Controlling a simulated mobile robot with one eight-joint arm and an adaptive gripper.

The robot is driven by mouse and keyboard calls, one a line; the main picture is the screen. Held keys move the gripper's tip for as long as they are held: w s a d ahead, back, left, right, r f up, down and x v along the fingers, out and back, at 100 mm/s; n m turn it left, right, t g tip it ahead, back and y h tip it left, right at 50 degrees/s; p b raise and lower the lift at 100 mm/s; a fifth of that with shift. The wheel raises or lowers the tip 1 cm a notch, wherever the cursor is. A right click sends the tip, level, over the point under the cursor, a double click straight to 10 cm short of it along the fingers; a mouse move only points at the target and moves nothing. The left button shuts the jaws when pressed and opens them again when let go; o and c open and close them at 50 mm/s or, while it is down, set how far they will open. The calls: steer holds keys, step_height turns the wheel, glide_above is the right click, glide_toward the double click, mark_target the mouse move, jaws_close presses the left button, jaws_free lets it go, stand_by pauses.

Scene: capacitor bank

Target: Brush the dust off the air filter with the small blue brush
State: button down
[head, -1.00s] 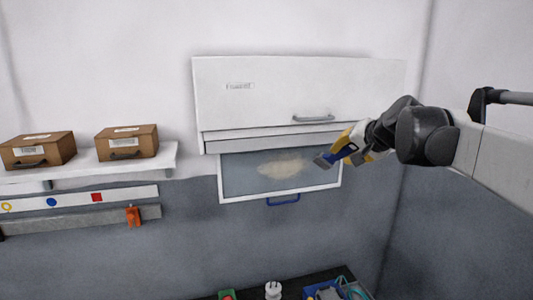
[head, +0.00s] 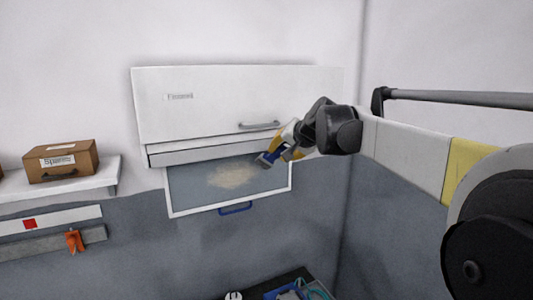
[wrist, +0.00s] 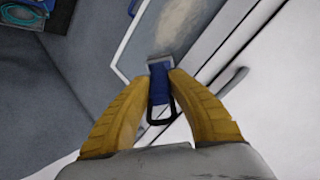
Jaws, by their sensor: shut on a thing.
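The air filter (head: 200,188) is a grey panel in a white frame with a blue handle (head: 236,208), below the white cabinet front. A tan dust patch (head: 232,175) lies on its middle; the dust (wrist: 184,22) also shows in the wrist view. My gripper (head: 283,147) is at the filter's upper right, its yellow fingers shut on the small blue brush (head: 267,160). In the wrist view the brush (wrist: 159,85) sits between the fingertips (wrist: 160,88), its head pointing at the filter near the frame. I cannot tell whether the bristles touch the filter.
The white cabinet (head: 215,105) with a grey handle (head: 260,125) stands just above the filter. A shelf (head: 105,180) with a brown box (head: 62,160) is at the left, above an orange clip (head: 74,240). A dark bench (head: 290,280) with several items is below.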

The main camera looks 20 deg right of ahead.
steer(key=shift+w, duration=0.25)
stand_by(0.4)
steer(key=shift+s+a+f+b, duration=0.15)
steer(key=shift+a+f+b, duration=0.65)
steer(key=shift+a+f, duration=0.25)
steer(key=shift+d, duration=0.15)
steer(key=shift+a, duration=1.6)
steer(key=shift+a, duration=0.1)
steer(key=shift+a+r, duration=0.1)
steer(key=shift+a, duration=1.5)
